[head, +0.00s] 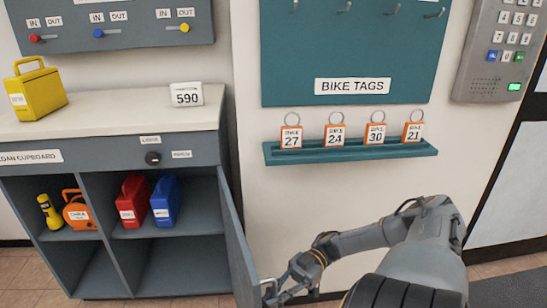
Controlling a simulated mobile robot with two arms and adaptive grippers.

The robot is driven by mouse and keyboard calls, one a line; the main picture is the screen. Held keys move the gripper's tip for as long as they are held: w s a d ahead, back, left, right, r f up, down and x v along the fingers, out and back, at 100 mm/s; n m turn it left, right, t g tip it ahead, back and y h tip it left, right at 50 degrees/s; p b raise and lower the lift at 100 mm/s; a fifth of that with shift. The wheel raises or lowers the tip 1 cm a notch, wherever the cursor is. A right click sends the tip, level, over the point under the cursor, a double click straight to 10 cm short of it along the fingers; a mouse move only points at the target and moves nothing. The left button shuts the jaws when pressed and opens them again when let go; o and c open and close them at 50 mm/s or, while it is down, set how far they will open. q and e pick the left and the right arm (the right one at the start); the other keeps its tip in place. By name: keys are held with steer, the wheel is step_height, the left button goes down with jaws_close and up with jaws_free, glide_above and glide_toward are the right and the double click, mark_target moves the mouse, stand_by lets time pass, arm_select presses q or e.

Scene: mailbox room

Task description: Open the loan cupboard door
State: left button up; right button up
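The loan cupboard (68,157) is a grey unit at left with a pale top and a "LOAN CUPBOARD" label. Its door (237,240) stands swung out on the right side, seen nearly edge-on, and the shelves are exposed. A small handle (268,284) shows at the door's near edge. My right gripper (279,294) is low in the head view, with its fingers at this handle. The fingers overlap the handle, and I cannot tell whether they are closed on it. My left gripper is not in view.
A yellow case (35,92) and a "590" card (187,96) stand on top. A torch (50,212), an orange item (79,212), a red case (132,201) and a blue case (165,200) sit inside. A teal tag shelf (350,154) and a keypad (502,45) are on the wall.

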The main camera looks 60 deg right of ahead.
steer(key=o, duration=0.4)
steer(key=shift+w, duration=0.15)
steer(key=shift+o, duration=0.2)
steer(key=v, duration=1.2)
